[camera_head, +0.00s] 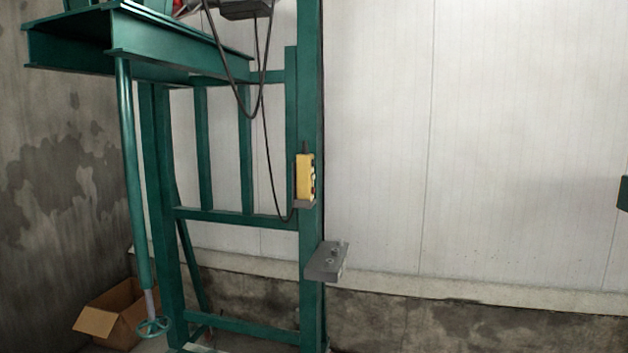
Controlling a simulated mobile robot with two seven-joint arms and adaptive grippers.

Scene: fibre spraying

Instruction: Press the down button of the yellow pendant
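The yellow pendant (304,177) hangs upright on the green post, a little left of the middle of the head view. Small dark and red buttons show on its right-hand side, but they are too small to tell which is the down button. A black cable runs up from the pendant's holder. Neither of my grippers shows in the head view, and nothing touches the pendant.
The pendant's green steel frame (311,100) fills the left half. A grey box (327,262) with small knobs juts from the post below the pendant. The space before the white wall (480,140) is clear.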

